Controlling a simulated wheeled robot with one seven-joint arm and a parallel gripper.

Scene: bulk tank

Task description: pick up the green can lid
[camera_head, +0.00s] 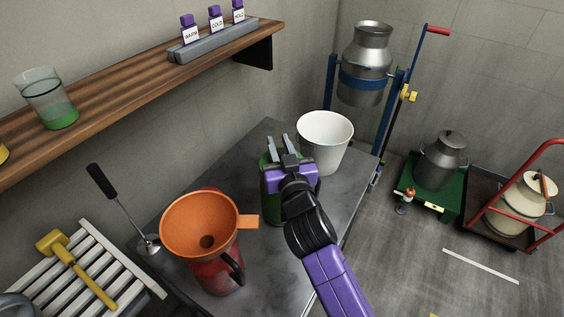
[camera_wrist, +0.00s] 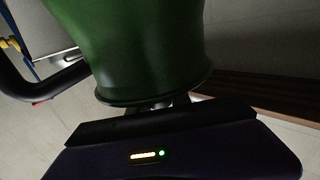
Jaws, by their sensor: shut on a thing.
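The green can (camera_head: 273,208) stands on the grey metal bench, partly hidden behind my gripper. My gripper (camera_head: 277,142) is at the top of the can, its two grey fingers lying across the lid area with a narrow gap. In the wrist view the green can (camera_wrist: 140,45) fills the upper middle, with a dark rim near the fingers (camera_wrist: 166,103). The jaws are shut on the green can lid; its held part is mostly hidden by the fingers and palm. I cannot tell whether the lid is apart from the can.
A red jug (camera_head: 212,270) with an orange funnel (camera_head: 190,225) stands left of the can. A white bucket (camera_head: 325,140) is close behind on the right. A wooden shelf (camera_head: 120,75) runs along the wall; a slatted white rack (camera_head: 75,265) is at lower left.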

